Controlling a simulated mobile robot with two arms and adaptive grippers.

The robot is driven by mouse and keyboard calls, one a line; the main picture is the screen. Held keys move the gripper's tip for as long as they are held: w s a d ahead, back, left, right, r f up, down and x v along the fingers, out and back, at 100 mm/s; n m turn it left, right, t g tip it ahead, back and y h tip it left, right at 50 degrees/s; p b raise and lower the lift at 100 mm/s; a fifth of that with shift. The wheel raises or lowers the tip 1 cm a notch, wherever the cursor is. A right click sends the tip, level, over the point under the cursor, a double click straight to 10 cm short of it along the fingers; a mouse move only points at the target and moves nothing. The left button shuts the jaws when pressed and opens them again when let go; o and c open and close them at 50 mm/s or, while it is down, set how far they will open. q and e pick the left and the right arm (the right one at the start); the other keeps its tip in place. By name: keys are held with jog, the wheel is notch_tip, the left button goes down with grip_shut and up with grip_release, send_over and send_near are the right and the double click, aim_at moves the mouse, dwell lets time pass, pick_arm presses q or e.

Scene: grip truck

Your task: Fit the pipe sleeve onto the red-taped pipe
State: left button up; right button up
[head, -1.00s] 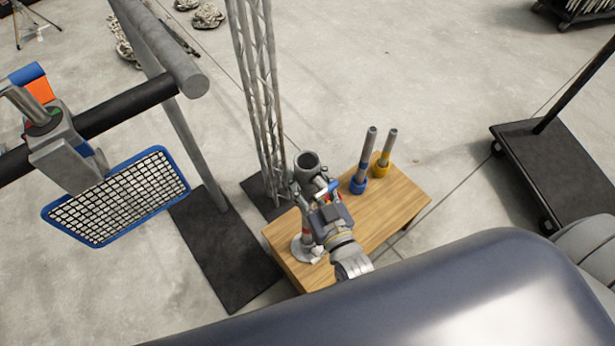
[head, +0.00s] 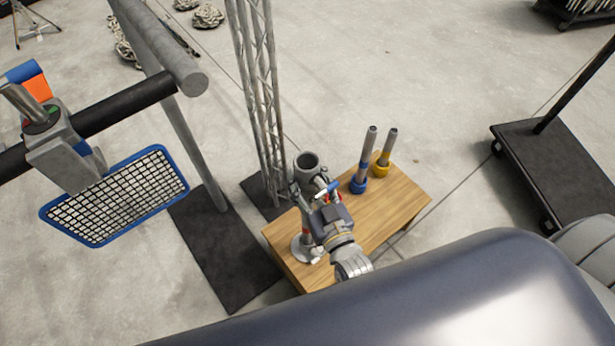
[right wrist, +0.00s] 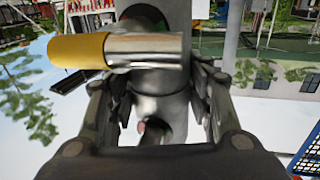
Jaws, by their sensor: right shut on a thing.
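The grey metal pipe sleeve (head: 307,163) stands roughly upright over the small wooden table in the head view, its open top showing. My right gripper (head: 318,197) is shut on it from the near side. In the right wrist view the shiny sleeve (right wrist: 160,82) sits between the fingers of my right gripper (right wrist: 158,108). The red-taped pipe (head: 305,238) stands on a round base below the sleeve. The gripper and sleeve hide its upper part, so I cannot tell whether it is inside the sleeve. My left gripper is not in view.
A blue-footed pipe (head: 366,160) and a yellow-footed pipe (head: 385,152) stand on the wooden table (head: 400,205). A lattice truss (head: 262,110) rises behind it. A blue-framed mesh panel (head: 120,195) hangs at left. A dark cart (head: 560,170) is at right.

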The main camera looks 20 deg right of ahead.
aim_at(312, 197)
jog(key=shift+f, duration=0.15)
jog(key=shift+f+b, duration=0.35)
jog(key=shift+f, duration=0.35)
jog(key=shift+f+b, duration=0.6)
jog(key=shift+f, duration=0.05)
jog(key=shift+f+p, duration=0.1)
jog(key=shift+p, duration=0.85)
jog(key=shift+f+p, duration=0.3)
jog(key=shift+f, duration=0.2)
